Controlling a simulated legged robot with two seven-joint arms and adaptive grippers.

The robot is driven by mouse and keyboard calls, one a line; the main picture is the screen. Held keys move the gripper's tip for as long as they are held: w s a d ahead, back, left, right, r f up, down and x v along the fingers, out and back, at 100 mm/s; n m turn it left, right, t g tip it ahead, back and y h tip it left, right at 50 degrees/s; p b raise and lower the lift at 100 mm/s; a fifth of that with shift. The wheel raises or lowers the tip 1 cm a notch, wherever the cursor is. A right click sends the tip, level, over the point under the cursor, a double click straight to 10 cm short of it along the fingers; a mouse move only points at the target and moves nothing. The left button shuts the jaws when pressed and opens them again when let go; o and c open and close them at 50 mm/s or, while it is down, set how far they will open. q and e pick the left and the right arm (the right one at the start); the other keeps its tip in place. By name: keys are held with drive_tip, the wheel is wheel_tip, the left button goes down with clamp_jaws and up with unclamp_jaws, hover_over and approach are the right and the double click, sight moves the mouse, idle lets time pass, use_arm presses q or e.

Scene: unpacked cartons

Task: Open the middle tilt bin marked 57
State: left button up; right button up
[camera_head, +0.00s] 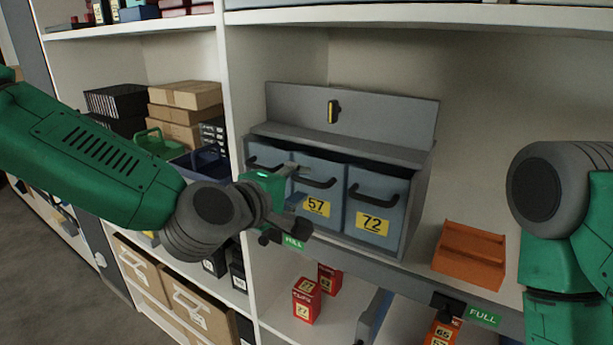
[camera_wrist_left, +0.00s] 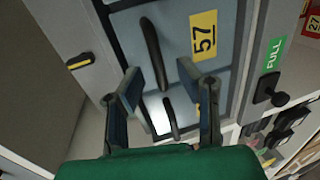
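The middle tilt bin (camera_head: 316,183) is blue-grey with a yellow label 57 and a dark bar handle. It sits upright in a grey housing, its front about level with the bin beside it. In the left wrist view, the label 57 (camera_wrist_left: 204,35) appears turned sideways, with the bin's handle (camera_wrist_left: 153,50) to its left. My left gripper (camera_head: 297,184) is in front of the left and middle bins. Its fingers (camera_wrist_left: 163,90) are spread with nothing gripped, and the handle lies beyond them. Contact cannot be told. My right arm shows at the right edge; its gripper is out of view.
Bin 72 (camera_head: 374,211) is to the right; the left bin (camera_head: 266,156) is partly hidden by my gripper. An orange tray (camera_head: 470,254) stands on the same shelf to the right. The shelf edge carries a green FULL tag (camera_head: 483,317). Red boxes (camera_head: 307,301) stand below.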

use_arm(q)
drive_tip(key=shift+x, duration=1.45)
drive_tip(key=shift+s, duration=0.1)
